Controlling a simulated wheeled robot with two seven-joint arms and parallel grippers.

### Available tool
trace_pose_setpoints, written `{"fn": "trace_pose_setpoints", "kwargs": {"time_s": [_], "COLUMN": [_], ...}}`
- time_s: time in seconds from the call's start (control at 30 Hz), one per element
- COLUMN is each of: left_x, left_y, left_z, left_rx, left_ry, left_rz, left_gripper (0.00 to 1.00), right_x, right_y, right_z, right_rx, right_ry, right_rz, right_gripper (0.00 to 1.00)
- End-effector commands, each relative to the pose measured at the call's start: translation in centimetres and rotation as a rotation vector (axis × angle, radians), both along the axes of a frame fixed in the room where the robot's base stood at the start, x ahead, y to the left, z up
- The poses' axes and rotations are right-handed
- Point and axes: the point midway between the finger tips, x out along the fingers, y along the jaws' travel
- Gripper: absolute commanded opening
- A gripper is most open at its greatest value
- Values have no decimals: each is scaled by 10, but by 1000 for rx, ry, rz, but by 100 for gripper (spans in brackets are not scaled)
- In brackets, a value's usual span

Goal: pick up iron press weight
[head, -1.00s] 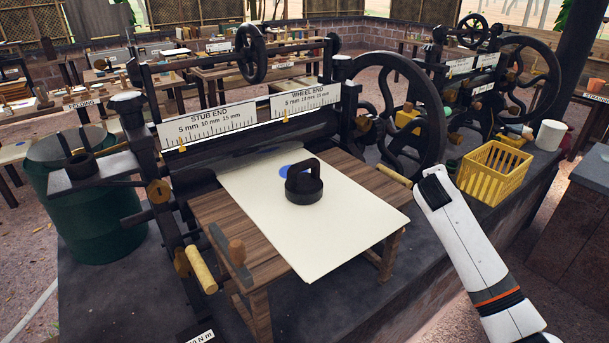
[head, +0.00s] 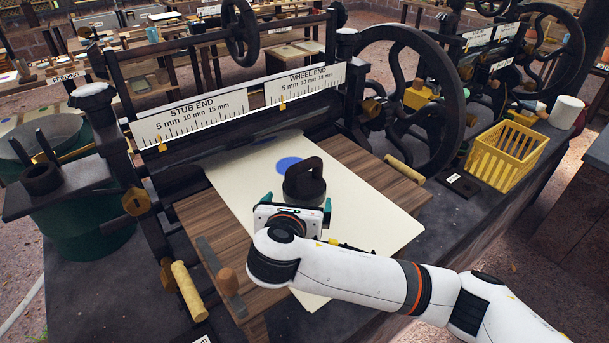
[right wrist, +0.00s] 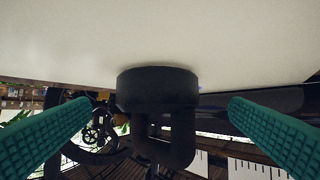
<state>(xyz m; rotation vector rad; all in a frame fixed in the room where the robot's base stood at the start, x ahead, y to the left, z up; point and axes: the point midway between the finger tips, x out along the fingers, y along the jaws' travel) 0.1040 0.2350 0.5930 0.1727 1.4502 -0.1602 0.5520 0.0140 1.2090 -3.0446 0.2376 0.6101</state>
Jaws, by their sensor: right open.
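The iron press weight (head: 304,180) is a dark round block with a loop handle. It stands upright on the cream sheet (head: 370,205) on the wooden table. A blue spot (head: 289,165) on the sheet lies just behind it. My right gripper (head: 297,204) is low over the sheet, on the near side of the weight, with its teal fingers spread. The right wrist view, which is upside down, shows the weight (right wrist: 157,88) between the open fingers (right wrist: 160,106), with gaps on both sides. My wrist hides the weight's lower front in the head view. My left gripper is not in view.
The roller machine (head: 250,105) with its scale plates stands right behind the sheet, with a large handwheel (head: 405,95) at its right. A yellow basket (head: 505,155) stands on the right ledge.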

Motion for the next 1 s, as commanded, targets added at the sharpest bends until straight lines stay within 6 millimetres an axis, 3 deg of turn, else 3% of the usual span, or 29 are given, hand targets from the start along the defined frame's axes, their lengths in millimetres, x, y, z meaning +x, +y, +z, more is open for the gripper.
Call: {"fn": "trace_pose_setpoints", "kwargs": {"time_s": [0.1, 0.3, 0.5, 0.63, 0.97, 1.0], "left_x": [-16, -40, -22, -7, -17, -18], "left_y": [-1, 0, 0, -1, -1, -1], "left_z": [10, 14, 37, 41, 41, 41], "left_rx": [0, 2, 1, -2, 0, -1], "left_ry": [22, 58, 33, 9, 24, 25], "left_rz": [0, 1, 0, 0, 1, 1], "left_gripper": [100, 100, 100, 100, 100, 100], "right_x": [17, 31, 58, 72, 77, 77], "right_y": [-3, -6, -13, -14, -15, -15], "right_z": [-5, -10, -11, -21, -25, -25], "right_rx": [-2, 2, 0, 1, 3, 3], "right_ry": [2, 1, 2, 2, 1, 1], "right_rz": [-2, -2, -4, -4, -1, -1], "right_gripper": [100, 100, 100, 100, 100, 93]}}
